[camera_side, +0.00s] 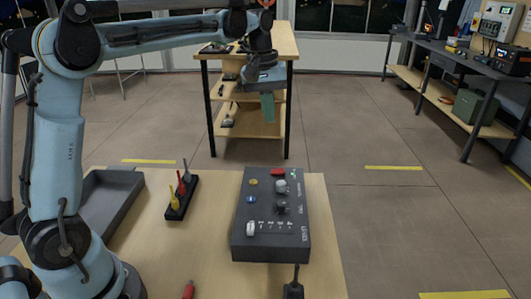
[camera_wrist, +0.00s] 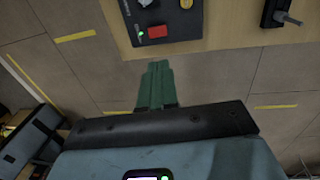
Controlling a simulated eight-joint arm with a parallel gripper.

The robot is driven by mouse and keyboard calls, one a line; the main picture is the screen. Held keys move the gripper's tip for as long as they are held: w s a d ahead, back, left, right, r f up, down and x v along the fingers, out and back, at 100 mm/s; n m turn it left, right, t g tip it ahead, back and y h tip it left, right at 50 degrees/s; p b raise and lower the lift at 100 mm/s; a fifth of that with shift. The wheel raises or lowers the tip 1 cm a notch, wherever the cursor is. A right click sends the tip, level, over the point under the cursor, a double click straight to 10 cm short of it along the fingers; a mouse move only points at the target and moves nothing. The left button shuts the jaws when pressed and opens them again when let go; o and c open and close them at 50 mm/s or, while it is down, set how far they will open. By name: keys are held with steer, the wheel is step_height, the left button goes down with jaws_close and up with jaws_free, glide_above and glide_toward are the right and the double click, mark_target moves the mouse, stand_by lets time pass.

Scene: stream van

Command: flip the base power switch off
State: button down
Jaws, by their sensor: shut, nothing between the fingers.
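A dark grey control box (camera_side: 270,247) lies on the wooden table. At its far end are a red rectangular switch or button (camera_side: 277,171) and a small green light (camera_side: 293,174). In the wrist view the red part (camera_wrist: 158,32) and lit green light (camera_wrist: 140,34) show near the box's edge. The labels are too small to tell which part is the base power switch. My gripper (camera_side: 267,119) hangs above and beyond the box's far end, apart from it. Its green fingers (camera_wrist: 158,66) are shut and empty, pointing toward the red part in the wrist view.
The box also carries knobs (camera_side: 282,186), a yellow button (camera_side: 253,182), a blue button (camera_side: 251,199) and a white slider (camera_side: 250,228). A black rack (camera_side: 177,213) with upright coloured handles and a grey tray (camera_side: 112,200) stand left. The air around my gripper is clear.

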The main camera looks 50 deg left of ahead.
mark_target(282, 170)
steer(key=shift+w+d+r, duration=0.1)
steer(key=shift+w+d, duration=0.35)
steer(key=shift+d, duration=0.15)
steer(key=f, duration=0.9)
steer(key=w+d+f, duration=0.1)
steer(key=f, duration=0.4)
steer(key=shift+w+d, duration=0.1)
steer(key=shift+f, duration=0.1)
steer(key=shift+w+d+f, duration=0.1)
steer(key=shift+f, duration=0.1)
